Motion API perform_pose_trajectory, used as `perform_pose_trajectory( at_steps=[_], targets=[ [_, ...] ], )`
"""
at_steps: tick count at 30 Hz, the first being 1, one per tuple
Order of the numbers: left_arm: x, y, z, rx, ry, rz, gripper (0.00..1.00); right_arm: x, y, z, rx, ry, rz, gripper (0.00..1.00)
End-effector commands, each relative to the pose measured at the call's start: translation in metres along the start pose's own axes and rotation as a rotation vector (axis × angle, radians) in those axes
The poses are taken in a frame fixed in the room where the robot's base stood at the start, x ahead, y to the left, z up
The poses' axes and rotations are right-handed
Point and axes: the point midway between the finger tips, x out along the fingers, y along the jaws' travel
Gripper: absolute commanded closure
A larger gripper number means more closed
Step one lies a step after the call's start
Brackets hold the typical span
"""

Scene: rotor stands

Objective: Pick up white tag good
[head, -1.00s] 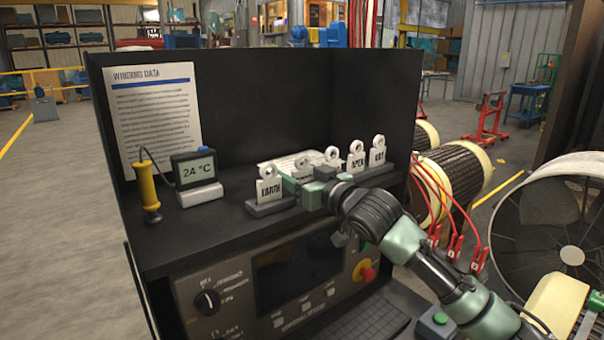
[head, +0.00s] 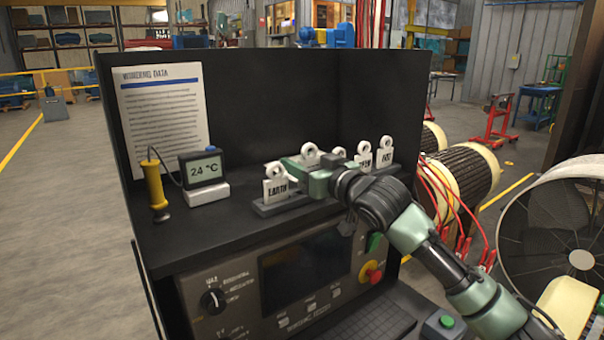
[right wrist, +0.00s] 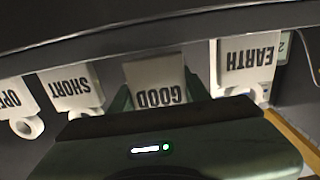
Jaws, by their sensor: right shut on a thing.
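The white GOOD tag (right wrist: 155,72) is between the fingers of my right gripper (right wrist: 158,88) in the right wrist view, its lettering upside down there. In the head view my right gripper (head: 303,174) is at the row of tags and hides most of the GOOD tag; only its ring top (head: 309,149) shows above the fingers. The gripper is shut on this tag. The white EARTH tag (head: 276,189) stands just left of it, and it also shows in the right wrist view (right wrist: 248,60). My left gripper is not in view.
The SHORT tag (right wrist: 75,88) and OPEN tag (right wrist: 14,98) are close on the other side. Another tag (head: 387,161) stands at the row's right end. A thermometer display (head: 203,170) and yellow-handled probe (head: 155,186) stand left. A dark back panel (head: 260,100) rises behind.

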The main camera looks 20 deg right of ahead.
Motion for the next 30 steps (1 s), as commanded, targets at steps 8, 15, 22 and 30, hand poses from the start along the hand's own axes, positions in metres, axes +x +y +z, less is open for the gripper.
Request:
perform_pose_trajectory(
  at_steps=[8, 15, 22, 30],
  targets=[
    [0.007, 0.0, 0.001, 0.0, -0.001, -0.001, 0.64, 0.0, 0.0, -0.078, 0.0, 0.009, 0.0, 0.76],
    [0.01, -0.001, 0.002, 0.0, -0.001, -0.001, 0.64, 0.0, -0.001, -0.14, 0.001, 0.005, 0.0, 0.76],
    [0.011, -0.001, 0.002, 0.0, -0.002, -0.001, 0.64, 0.0, 0.0, -0.17, 0.001, 0.003, 0.0, 0.76],
    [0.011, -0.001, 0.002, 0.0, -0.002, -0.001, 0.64, 0.0, 0.0, -0.176, 0.001, 0.001, 0.0, 0.76]
  ],
)
